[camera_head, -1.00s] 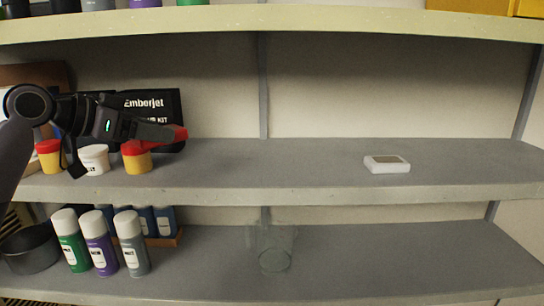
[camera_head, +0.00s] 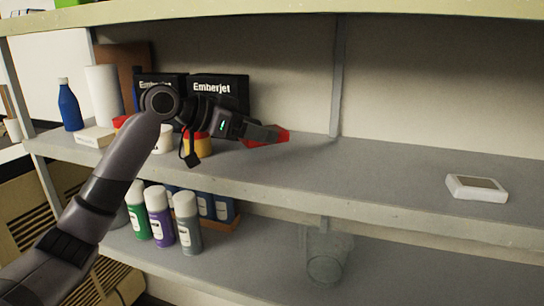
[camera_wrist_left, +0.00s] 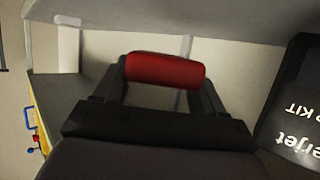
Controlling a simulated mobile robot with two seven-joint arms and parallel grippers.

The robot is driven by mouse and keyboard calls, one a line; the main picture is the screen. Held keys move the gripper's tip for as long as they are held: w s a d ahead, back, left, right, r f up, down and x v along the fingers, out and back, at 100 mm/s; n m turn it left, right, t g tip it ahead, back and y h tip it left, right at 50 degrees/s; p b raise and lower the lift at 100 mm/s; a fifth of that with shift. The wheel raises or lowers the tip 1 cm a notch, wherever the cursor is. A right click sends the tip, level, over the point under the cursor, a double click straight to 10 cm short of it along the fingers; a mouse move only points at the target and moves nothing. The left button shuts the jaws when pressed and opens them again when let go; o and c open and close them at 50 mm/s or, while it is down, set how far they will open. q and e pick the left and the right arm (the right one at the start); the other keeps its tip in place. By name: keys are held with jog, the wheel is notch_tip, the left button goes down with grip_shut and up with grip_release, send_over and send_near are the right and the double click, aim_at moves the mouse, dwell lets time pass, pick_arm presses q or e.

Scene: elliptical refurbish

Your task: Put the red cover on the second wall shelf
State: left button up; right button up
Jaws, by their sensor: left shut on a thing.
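My left gripper (camera_head: 276,136) reaches in from the left over the middle shelf board (camera_head: 400,185). It is shut on the red cover (camera_head: 283,135), a small bright red piece at its fingertips. In the left wrist view the red cover (camera_wrist_left: 165,70) spans between both fingers, with its rounded side showing. The head view does not clearly show whether the cover is touching the board or just above it. My right gripper is in neither view.
Black Emberjet boxes (camera_head: 221,93) stand behind the arm, with red-and-yellow tubs (camera_head: 198,145) beside it. A white device (camera_head: 477,187) lies at the right. The board between is clear. Spray cans (camera_head: 160,214) and a clear glass (camera_head: 326,255) stand on the shelf below.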

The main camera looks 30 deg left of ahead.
aim_at(257, 168)
pick_arm(q)
jog(key=shift+f, duration=2.85)
jog(key=o, duration=1.2)
jog(key=shift+f, duration=0.15)
jog(key=shift+o, duration=0.2)
jog(key=b+v, duration=0.3)
jog(key=v, duration=0.9)
jog(key=shift+d, duration=0.1)
